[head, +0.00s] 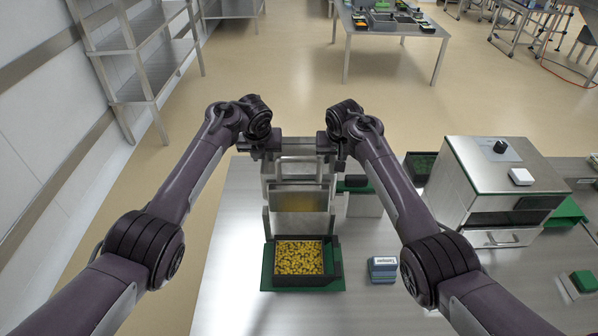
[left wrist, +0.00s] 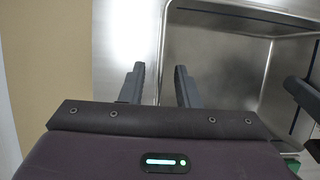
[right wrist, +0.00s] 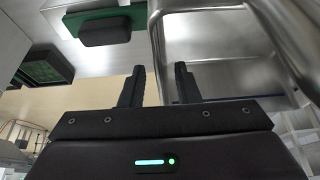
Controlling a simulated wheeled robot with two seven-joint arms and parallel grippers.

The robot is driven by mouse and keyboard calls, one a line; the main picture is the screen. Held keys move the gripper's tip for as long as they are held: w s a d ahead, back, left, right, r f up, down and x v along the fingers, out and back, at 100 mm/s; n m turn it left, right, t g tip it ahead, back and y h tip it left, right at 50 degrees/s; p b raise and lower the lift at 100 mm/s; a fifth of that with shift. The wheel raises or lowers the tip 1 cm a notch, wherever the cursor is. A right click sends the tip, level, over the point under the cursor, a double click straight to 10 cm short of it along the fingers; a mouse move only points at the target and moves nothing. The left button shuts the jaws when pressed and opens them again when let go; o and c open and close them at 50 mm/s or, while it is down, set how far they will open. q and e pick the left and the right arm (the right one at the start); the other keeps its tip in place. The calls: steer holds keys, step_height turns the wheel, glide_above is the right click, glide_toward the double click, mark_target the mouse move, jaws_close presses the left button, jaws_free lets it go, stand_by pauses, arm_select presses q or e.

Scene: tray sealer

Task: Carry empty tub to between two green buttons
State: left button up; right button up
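The empty metal tub (head: 298,170) is between my two grippers in the head view, tilted with its open side toward me. A yellow reflection shows on its lower wall. My left gripper (head: 268,147) is at its left side and my right gripper (head: 334,150) at its right side. In the left wrist view the bare tub wall (left wrist: 215,65) stands at the fingers, one finger on each side of its edge; the right wrist view shows the same (right wrist: 205,45). A green button on a grey box (head: 585,281) is at the far right.
A dark tray of yellow pieces (head: 300,258) sits on a green plate in front of the tub. A steel machine with a black knob (head: 500,185) stands right. Bare worktop (head: 225,250) lies left of the tray.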

arm_select(q)
steer(key=shift+w+f, duration=0.1)
steer(key=shift+f, duration=0.05)
steer(key=shift+c, duration=0.3)
arm_select(e)
steer(key=shift+w+f, duration=0.1)
steer(key=shift+f, duration=0.1)
steer(key=shift+c, duration=0.3)
arm_select(q)
jaws_close()
arm_select(e)
jaws_close()
steer(key=shift+r, duration=0.1)
